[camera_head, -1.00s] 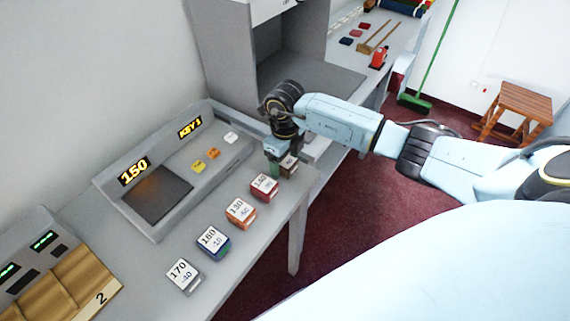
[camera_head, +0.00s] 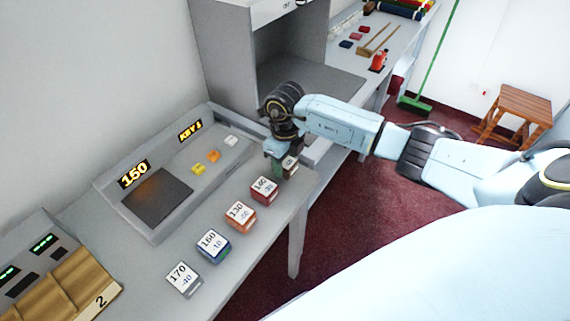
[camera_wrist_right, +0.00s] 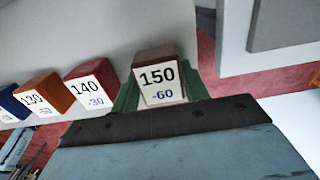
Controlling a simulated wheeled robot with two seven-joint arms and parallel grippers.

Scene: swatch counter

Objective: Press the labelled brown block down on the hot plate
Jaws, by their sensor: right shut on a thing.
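The brown block (camera_head: 291,165) has a white label that reads 150 and -60 in the right wrist view (camera_wrist_right: 158,84). My right gripper (camera_head: 282,166) is shut on it, with a green finger on each side in the right wrist view (camera_wrist_right: 160,95). The block is at the right end of the row of blocks, at the counter's edge; I cannot tell whether it is clear of the counter. The hot plate (camera_head: 157,198) is a dark, bare square in a grey console, left of the gripper. My left gripper is out of view.
Labelled blocks stand in a row along the front edge: red 140 (camera_head: 263,190), orange 130 (camera_head: 239,215), blue 160 (camera_head: 213,245) and grey 170 (camera_head: 183,279). The console (camera_head: 222,160) has a 150 display and small keys. A wooden slotted rack (camera_head: 70,290) stands at lower left.

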